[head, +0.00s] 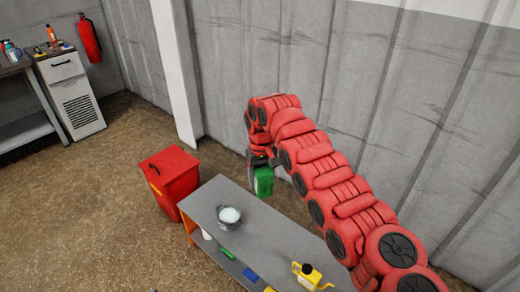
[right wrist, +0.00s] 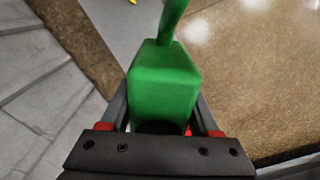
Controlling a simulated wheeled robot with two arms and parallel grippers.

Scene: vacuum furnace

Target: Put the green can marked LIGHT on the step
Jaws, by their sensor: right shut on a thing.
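A green can (head: 264,181) hangs from my right gripper (head: 262,163) in the head view, between the grey bench and the wall. In the right wrist view the gripper's fingers are on both sides of the green can (right wrist: 164,83), shut on it. A green spout or handle part reaches up from the can there. The can is clear of the bench top. No LIGHT marking can be read. I cannot make out a step with certainty. My left gripper is not in view.
The grey bench (head: 262,230) carries a pot (head: 229,216) and a yellow oil can (head: 309,275), with small items on its lower shelf. A red bin (head: 172,180) stands left of it. A corrugated wall (head: 310,70) is close behind. Open floor (head: 90,210) lies at left.

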